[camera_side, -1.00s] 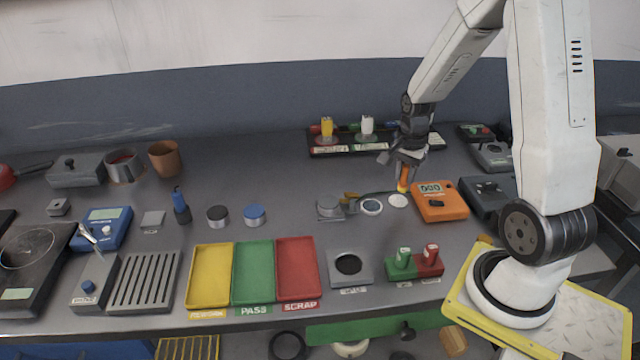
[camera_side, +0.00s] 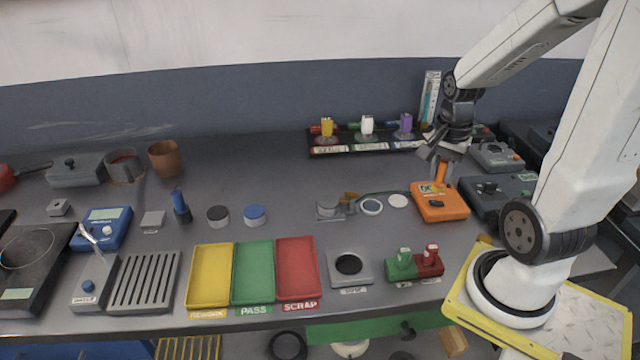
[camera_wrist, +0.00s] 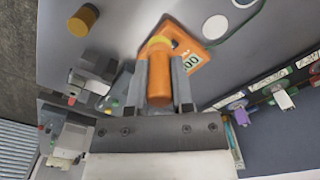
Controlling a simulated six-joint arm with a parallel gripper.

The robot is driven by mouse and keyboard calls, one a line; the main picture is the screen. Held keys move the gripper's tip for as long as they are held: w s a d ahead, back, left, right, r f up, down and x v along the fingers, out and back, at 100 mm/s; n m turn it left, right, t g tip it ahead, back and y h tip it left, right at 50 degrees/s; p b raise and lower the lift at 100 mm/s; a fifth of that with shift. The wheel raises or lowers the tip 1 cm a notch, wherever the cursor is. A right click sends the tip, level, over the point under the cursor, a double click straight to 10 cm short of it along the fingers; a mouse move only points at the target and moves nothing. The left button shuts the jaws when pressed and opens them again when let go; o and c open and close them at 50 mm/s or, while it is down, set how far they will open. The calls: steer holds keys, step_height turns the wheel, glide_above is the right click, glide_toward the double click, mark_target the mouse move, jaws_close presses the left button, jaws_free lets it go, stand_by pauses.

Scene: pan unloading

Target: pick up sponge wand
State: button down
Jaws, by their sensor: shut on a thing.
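The sponge wand (camera_side: 440,172), an orange stick with a yellow end, is in my gripper (camera_side: 437,158). In the wrist view the wand (camera_wrist: 161,90) sits between the two grey fingers of my gripper (camera_wrist: 160,72), and its yellow end points away from the palm. In the side view the wand hangs roughly upright over the back edge of the orange meter (camera_side: 440,206). Its lower end blends with the meter there, so I cannot tell whether they touch.
A black rack (camera_side: 345,150) with yellow, white and purple pieces stands behind, to the left. A dark grey device (camera_side: 492,190) is right of the meter. A white disc (camera_side: 398,201) and a ring (camera_side: 371,206) lie left of it.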

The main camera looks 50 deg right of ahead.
steer(key=shift+s+a+r, duration=0.3)
steer(key=shift+s, duration=0.3)
steer(key=shift+s+a+r, duration=0.3)
steer(key=shift+s, duration=0.25)
steer(key=shift+w, duration=0.1)
steer(key=w+f, duration=0.2)
steer(key=w, duration=0.6)
steer(key=w+f, duration=0.3)
steer(key=w, duration=0.5)
steer(key=shift+w+d+f, duration=0.15)
steer(key=shift+d+f, duration=0.05)
steer(key=shift+f, duration=0.15)
steer(key=shift+f, duration=0.15)
steer(key=shift+f, duration=2.85)
steer(key=shift+f, duration=0.6)
